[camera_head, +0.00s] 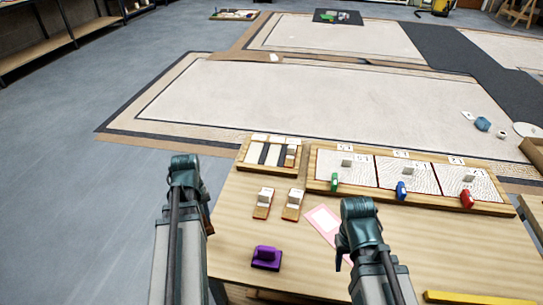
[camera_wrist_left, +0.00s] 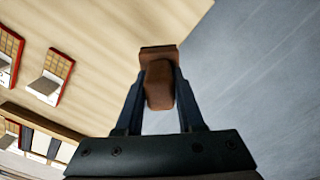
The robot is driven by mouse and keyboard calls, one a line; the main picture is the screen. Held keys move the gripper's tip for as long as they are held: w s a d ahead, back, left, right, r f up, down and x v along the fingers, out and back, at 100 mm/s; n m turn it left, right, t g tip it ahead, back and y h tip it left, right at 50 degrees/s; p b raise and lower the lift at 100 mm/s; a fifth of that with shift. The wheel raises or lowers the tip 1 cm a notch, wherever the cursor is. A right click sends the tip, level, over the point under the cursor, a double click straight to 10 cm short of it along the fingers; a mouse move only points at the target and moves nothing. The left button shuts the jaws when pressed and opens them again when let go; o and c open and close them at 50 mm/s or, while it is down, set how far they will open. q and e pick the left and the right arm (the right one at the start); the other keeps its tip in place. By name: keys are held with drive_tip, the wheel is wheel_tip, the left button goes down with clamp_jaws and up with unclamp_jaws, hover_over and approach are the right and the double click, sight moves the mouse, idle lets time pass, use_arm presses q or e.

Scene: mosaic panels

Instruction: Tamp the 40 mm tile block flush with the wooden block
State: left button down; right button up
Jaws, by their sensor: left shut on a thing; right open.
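My left gripper (camera_wrist_left: 160,90) is shut on a brown wooden block (camera_wrist_left: 159,88), with a flat wider head, in the left wrist view. In the head view my left arm stands beside the table's left edge, and its fingers are mostly hidden. My right gripper (camera_head: 345,259) is open over the table, near the pink-edged sheet, mostly hidden behind its own wrist. Small grey tile blocks (camera_head: 347,162) (camera_head: 400,168) (camera_head: 469,177) sit on three pale panels of a wooden tray (camera_head: 430,203). I cannot tell which one is 40 mm; the labels are too small.
A rack (camera_head: 243,166) with dark and light strips stands left of the tray. Two small red-edged holders (camera_head: 263,212) (camera_head: 291,213) lie before it. Green, blue and red pieces line the tray's front.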

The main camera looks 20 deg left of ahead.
use_arm(q)
drive_tip(key=shift+r, duration=0.15)
idle(0.4)
wheel_tip(320, 180, up, 23)
drive_tip(key=p, duration=2.3)
drive_tip(key=shift+r+p, duration=0.2)
drive_tip(key=shift+p, duration=0.1)
